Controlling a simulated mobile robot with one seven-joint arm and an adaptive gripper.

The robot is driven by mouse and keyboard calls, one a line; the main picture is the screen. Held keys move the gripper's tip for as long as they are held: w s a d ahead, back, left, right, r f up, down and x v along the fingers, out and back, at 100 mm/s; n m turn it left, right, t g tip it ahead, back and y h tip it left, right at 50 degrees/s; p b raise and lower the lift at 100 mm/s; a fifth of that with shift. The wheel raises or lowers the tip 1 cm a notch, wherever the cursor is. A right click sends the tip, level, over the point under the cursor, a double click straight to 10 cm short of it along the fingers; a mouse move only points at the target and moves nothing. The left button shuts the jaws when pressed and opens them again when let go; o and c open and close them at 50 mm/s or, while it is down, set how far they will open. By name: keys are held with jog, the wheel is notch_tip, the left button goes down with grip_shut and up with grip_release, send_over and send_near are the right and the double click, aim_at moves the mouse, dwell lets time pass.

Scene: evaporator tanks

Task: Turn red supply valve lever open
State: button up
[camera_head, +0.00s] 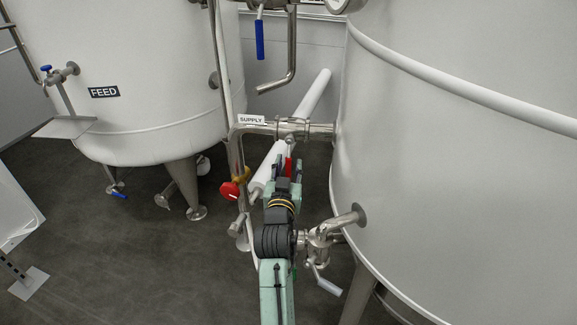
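The red supply valve lever (289,165) hangs from the valve (288,139) on the steel supply pipe (320,131), beside the white SUPPLY label (251,119). Only a narrow strip of the lever shows; its lower part is hidden by my gripper. My gripper (286,165) is seen from behind, with its dark and green fingers at the lever, one to each side in the picture. I cannot tell whether the fingers touch the lever or how far apart they are.
A large white tank (470,180) fills the right. The FEED tank (150,80) stands at the left. A red round knob (229,191) is left of my gripper. A lower valve with a pale handle (327,285) is close to my arm's right. A blue lever (260,40) hangs above.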

jog(key=shift+c, duration=0.6)
grip_shut()
dwell(0.3)
